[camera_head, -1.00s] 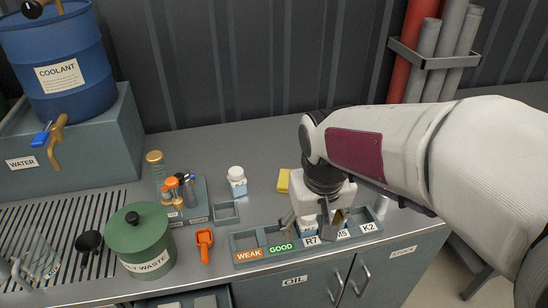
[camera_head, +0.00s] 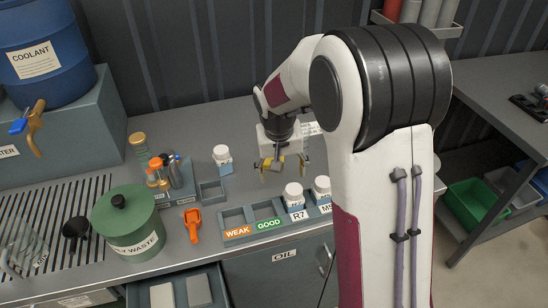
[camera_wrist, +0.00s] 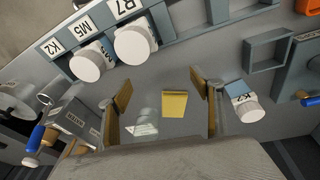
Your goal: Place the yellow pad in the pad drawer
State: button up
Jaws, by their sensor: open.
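The yellow pad (camera_wrist: 174,104) lies flat on the grey bench in the wrist view, between my two spread fingers and a little beyond them. In the head view it is mostly hidden by my gripper (camera_head: 284,167), which is open and empty above the bench, behind the sample rack. The tan finger faces stand to either side of the pad in the wrist view, apart from it. An open drawer (camera_head: 217,288) at the bottom of the head view holds two flat grey-white pads. I cannot read a label on it.
The rack (camera_head: 233,217) with WEAK and GOOD slots and white-capped bottles is in front of my gripper. A labelled bottle (camera_head: 222,155) and an empty square tray (camera_head: 211,190) stand to its left. An orange scoop (camera_head: 194,224) and green waste can (camera_head: 127,222) are farther left.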

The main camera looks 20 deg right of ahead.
jog(key=shift+m+t, duration=0.3)
jog(key=shift+m, duration=0.1)
jog(key=w, duration=0.1)
jog(key=w+f, duration=0.1)
jog(key=w, duration=0.1)
jog(key=w+f, duration=0.1)
jog(key=w, duration=0.1)
jog(key=shift+d, duration=0.3)
jog(key=shift+m+t, duration=0.5)
jog(key=shift+t, duration=0.1)
jog(key=w, duration=0.1)
jog(key=w+r, duration=0.1)
jog(key=w, duration=0.1)
jog(key=w+r, duration=0.1)
jog(key=w, duration=0.1)
jog(key=shift+d+r, duration=0.1)
jog(key=shift+d, duration=0.1)
jog(key=shift+w+r+m, duration=0.15)
jog(key=shift+w+m, duration=0.15)
jog(key=shift+w, duration=0.05)
jog(key=shift+x, duration=1.25)
jog(key=shift+w+x, duration=0.15)
jog(key=shift+x, duration=0.65)
jog(key=shift+w+x, duration=0.2)
jog(key=shift+x, duration=1.55)
